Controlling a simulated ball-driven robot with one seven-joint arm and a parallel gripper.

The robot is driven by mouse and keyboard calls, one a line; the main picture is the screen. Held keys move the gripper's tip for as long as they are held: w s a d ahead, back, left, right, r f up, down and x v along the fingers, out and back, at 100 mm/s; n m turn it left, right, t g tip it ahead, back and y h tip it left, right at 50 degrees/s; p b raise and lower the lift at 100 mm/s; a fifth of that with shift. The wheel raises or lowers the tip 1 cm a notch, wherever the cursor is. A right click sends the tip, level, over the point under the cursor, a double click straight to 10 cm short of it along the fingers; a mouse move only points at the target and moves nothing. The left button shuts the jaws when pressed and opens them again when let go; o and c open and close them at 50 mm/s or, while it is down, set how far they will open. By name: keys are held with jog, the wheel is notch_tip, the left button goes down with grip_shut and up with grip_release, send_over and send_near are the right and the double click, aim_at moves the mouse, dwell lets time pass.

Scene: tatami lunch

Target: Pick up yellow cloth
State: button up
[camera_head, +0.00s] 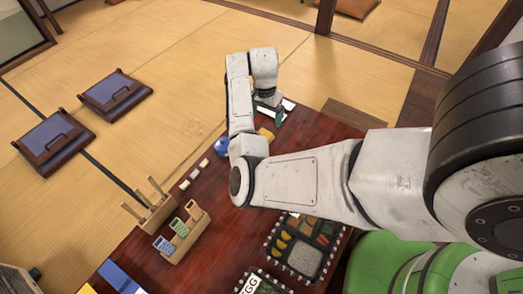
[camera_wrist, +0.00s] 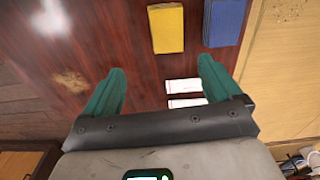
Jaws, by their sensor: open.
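The yellow cloth (camera_wrist: 166,28) lies folded into a small rectangle on the dark red table, at the top middle of the wrist view. In the head view a small yellow patch (camera_head: 265,134) shows beside my arm; most of it is hidden. My gripper (camera_wrist: 161,68) is open and empty, its two green fingers spread apart. In the wrist view the cloth lies beyond the fingertips, roughly in line with the gap between them. In the head view my gripper (camera_head: 271,112) is over the far end of the table.
A folded blue cloth (camera_wrist: 224,22) lies close right of the yellow one. Two white strips (camera_wrist: 184,86) show between the fingers. A wooden holder (camera_head: 180,236), a black food tray (camera_head: 303,250) and small white pieces (camera_head: 194,173) stand on the table. Tatami lies beyond its edge.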

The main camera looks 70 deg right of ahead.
aim_at(263, 128)
jog(key=shift+m+y, duration=0.3)
jog(key=shift+m, duration=0.2)
jog(key=f+b, duration=0.1)
jog(key=f, duration=0.1)
jog(key=f+b, duration=0.1)
jog(key=f, duration=0.2)
jog(key=w+f+b, duration=0.1)
jog(key=f, duration=0.1)
jog(key=shift+d+f, duration=0.1)
jog(key=shift+f, duration=0.2)
notch_tip(263, 128, down, 5)
jog(key=b, duration=0.3)
jog(key=shift+w+b, duration=0.1)
jog(key=shift+b, duration=0.25)
jog(key=c, duration=1)
jog(key=shift+c, duration=0.2)
jog(key=shift+r, duration=0.1)
